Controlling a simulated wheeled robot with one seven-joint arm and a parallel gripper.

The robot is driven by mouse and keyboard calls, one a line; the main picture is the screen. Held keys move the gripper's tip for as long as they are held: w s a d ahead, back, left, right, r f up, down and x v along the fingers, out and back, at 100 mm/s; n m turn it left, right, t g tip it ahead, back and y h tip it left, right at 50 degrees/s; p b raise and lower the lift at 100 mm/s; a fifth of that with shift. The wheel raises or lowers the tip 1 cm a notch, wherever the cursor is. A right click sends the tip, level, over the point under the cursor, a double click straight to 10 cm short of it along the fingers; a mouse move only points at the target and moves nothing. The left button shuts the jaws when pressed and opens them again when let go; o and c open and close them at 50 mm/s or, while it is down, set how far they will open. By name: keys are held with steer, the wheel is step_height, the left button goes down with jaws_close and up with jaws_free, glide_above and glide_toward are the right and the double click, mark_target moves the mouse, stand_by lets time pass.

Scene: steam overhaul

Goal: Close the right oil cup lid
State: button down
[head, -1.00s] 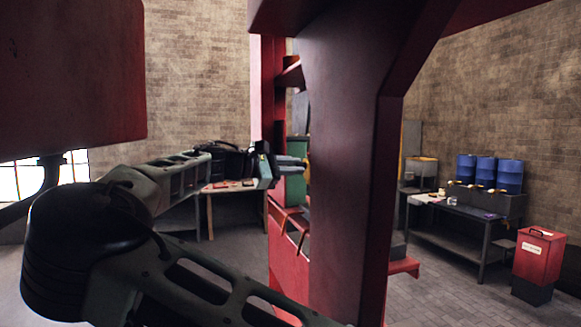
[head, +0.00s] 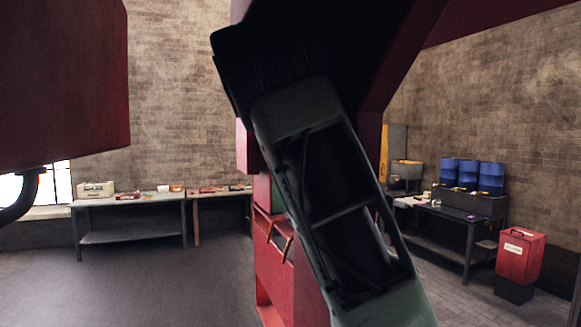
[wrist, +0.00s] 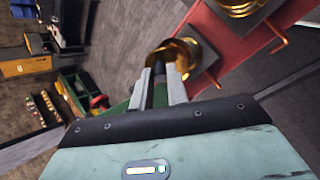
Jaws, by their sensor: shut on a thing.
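In the wrist view, a brass oil cup (wrist: 185,50) stands on a grey base on the red frame, just past my fingertips. My gripper (wrist: 160,75) has its two fingers close together at the near side of this cup, shut on a small dark part between them. The fingers hide part of the cup, and I cannot tell the lid's angle. A second brass cup (wrist: 238,6) is cut off by the top edge. I cannot tell from the views which cup is the right one. In the head view, my arm covers the work area, and neither gripper nor cups show.
The red frame (wrist: 225,45) carries the cups, and thin copper-coloured pipes (wrist: 280,35) stick out beside them. In the head view, a red beam (head: 65,85) hangs at the left. Workbenches (head: 130,205) stand along the back wall, and a red bin (head: 520,255) is at the right.

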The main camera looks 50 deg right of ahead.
steer(key=shift+s+d+t+y, duration=0.25)
steer(key=shift+d+t+y, duration=0.15)
steer(key=shift+y, duration=0.3)
steer(key=c, duration=1.4)
jaws_free()
steer(key=shift+o, duration=0.2)
steer(key=b+v, duration=0.2)
steer(key=v, duration=0.5)
steer(key=shift+r, duration=0.2)
